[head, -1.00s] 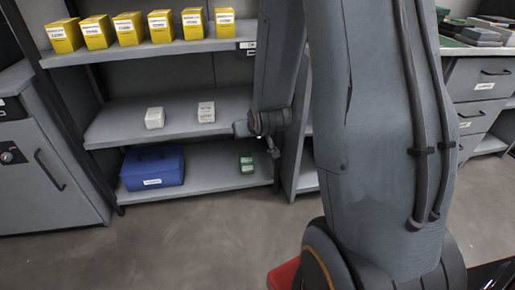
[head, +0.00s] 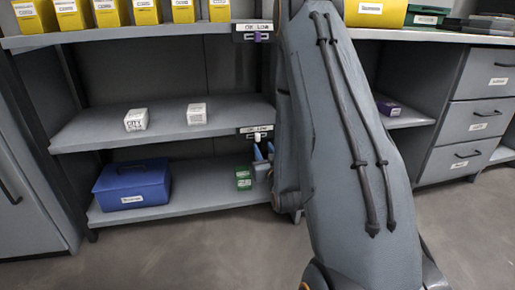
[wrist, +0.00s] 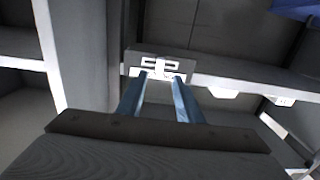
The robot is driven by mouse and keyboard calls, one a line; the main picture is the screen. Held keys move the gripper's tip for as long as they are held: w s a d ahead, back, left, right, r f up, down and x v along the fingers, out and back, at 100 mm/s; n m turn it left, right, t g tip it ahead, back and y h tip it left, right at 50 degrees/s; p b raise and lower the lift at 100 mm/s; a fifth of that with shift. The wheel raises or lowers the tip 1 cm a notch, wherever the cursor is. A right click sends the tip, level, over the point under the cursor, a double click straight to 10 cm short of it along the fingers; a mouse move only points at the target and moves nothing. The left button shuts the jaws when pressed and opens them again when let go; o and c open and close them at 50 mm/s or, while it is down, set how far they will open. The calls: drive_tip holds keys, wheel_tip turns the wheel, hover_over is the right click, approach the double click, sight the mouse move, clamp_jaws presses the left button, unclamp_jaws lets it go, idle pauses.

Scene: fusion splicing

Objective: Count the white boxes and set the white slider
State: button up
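Two white boxes, a left one (head: 136,120) and a right one (head: 197,113), stand apart on the middle shelf (head: 95,133). The white slider (head: 257,137) sits on a dark labelled plate on that shelf's front edge, near its right end. It also shows in the wrist view (wrist: 160,69). My gripper (head: 264,153) has two blue fingers just below and in front of the slider. In the wrist view my gripper (wrist: 161,77) is open, its fingertips on either side of the slider. I cannot tell whether they touch it.
Yellow boxes (head: 109,13) line the upper shelf, whose edge carries a plate with a purple slider (head: 258,37). A blue case (head: 132,185) and green boxes (head: 243,178) are on the bottom shelf. Grey drawers (head: 478,123) stand at right. The floor in front is clear.

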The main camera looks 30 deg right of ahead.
sight(258, 138)
drive_tip(key=shift+b+x, duration=1.5)
drive_tip(key=shift+x, duration=2.4)
drive_tip(key=shift+f, duration=0.1)
clamp_jaws()
